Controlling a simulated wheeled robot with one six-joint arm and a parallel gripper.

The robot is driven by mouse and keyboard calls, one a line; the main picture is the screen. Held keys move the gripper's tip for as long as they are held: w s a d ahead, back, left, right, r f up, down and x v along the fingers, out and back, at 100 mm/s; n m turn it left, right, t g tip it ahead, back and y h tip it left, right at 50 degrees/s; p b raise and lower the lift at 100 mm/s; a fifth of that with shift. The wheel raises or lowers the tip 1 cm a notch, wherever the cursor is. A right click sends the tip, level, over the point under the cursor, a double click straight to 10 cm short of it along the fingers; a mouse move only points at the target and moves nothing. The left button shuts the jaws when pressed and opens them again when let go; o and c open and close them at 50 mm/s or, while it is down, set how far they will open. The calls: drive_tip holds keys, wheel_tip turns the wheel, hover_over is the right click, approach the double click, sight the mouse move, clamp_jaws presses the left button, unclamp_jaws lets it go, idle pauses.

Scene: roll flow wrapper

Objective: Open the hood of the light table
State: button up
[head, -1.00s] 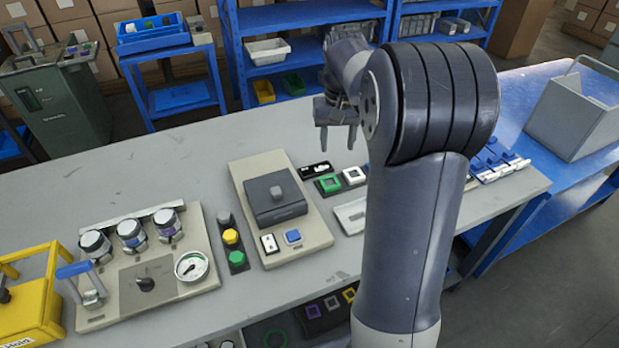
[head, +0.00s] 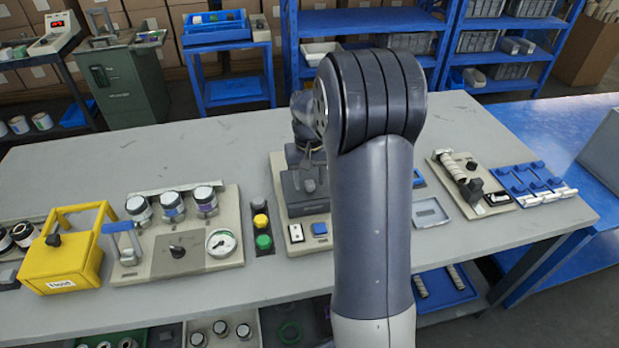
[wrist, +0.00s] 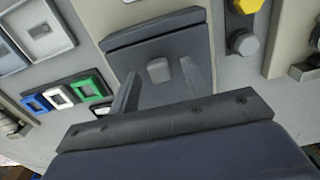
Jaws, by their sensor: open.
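The light table (head: 308,244) is a beige base on the grey workbench. Its dark grey hood (head: 297,205) lies down flat on the base, with a light grey knob (head: 309,186) on top. The hood (wrist: 185,38) and knob (wrist: 158,69) also show in the wrist view. My gripper (head: 310,162) is above the hood. In the wrist view, my gripper (wrist: 158,82) is open, with one finger on each side of the knob and visible gaps between. Contact with the knob is not visible. My arm hides the right part of the light table in the head view.
Further left are a panel with jars and a gauge (head: 220,242) and a yellow box (head: 62,262). A grey tray (head: 430,212) lies to the right. The bench's back left is clear.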

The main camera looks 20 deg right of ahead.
drive_tip(key=shift+f, duration=0.1)
drive_tip(key=shift+c, duration=0.5)
clamp_jaws()
